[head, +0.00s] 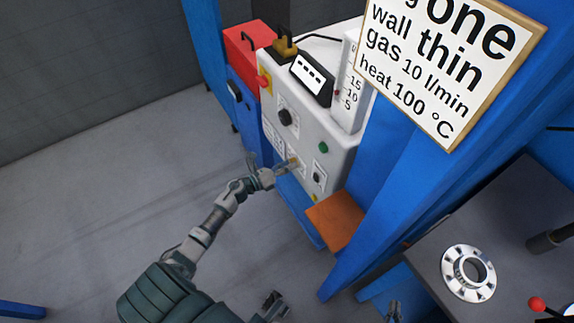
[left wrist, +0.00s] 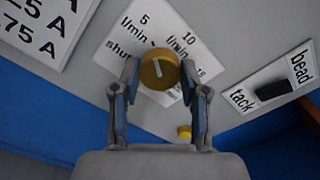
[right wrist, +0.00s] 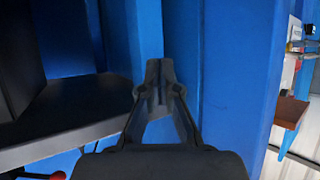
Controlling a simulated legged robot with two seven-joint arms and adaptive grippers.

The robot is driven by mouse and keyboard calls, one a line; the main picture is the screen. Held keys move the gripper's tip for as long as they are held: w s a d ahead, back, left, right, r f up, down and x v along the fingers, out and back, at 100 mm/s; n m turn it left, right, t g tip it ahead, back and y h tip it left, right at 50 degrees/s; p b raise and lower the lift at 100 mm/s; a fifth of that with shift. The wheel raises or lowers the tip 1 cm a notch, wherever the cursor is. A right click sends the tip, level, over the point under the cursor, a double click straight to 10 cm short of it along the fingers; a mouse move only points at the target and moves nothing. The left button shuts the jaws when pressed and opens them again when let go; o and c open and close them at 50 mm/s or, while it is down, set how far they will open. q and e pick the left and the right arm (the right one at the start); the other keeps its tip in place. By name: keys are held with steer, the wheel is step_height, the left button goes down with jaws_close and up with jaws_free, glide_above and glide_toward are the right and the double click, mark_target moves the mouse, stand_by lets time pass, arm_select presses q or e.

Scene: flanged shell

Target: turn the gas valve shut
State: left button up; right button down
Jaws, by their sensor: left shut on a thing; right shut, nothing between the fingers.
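The gas valve is a round brass knob (left wrist: 158,68) with a white line on its face. It sits on a white dial plate (left wrist: 128,45) marked "shut", 5, 10 and 15 l/min. The white line runs nearly up and down in the left wrist view, tilted slightly; I cannot tell which end is the pointer. My left gripper (left wrist: 158,80) is shut on the knob, one finger on each side. In the head view my left gripper (head: 283,167) reaches the lower front of the white machine (head: 325,140). My right gripper (right wrist: 160,80) is shut and empty, near a blue post.
A flow tube (head: 349,92) marked 5, 10, 15 stands on the machine. A sign (head: 440,70) reads "gas 10 l/min". A tack/bead switch (left wrist: 271,90) sits right of the knob. A brown shelf (head: 337,218), blue post (head: 375,205) and flanged ring (head: 468,273) lie to the right.

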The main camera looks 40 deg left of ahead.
arm_select(q)
steer(key=shift+s+f+n+p, duration=0.15)
steer(key=shift+n+p, duration=0.6)
steer(key=shift+n, duration=1.4)
steer(key=shift+f+n+p, duration=0.2)
steer(key=shift+n+p, duration=0.6)
steer(key=shift+n, duration=1.3)
steer(key=shift+s+f+n+p, duration=0.15)
steer(key=shift+n+p, duration=0.6)
steer(key=shift+n, duration=1.4)
arm_select(e)
steer(key=s+d+f+g+h, duration=0.1)
steer(key=s+d+f+g, duration=0.1)
steer(key=s+g, duration=0.3)
steer(key=s+d+f+g+h, duration=0.1)
steer(key=s+d+f+g, duration=0.2)
steer(key=s, duration=0.7)
steer(key=shift+d+f+g+h, duration=0.2)
steer(key=shift+g+h, duration=0.1)
steer(key=shift+g, duration=0.6)
arm_select(q)
steer(key=shift+w, duration=0.1)
arm_select(e)
steer(key=shift+s, duration=0.1)
arm_select(q)
steer(key=o, duration=1)
steer(key=shift+c, duration=0.2)
steer(key=shift+o, duration=0.9)
steer(key=shift+w+r, duration=0.1)
steer(key=shift+r, duration=0.05)
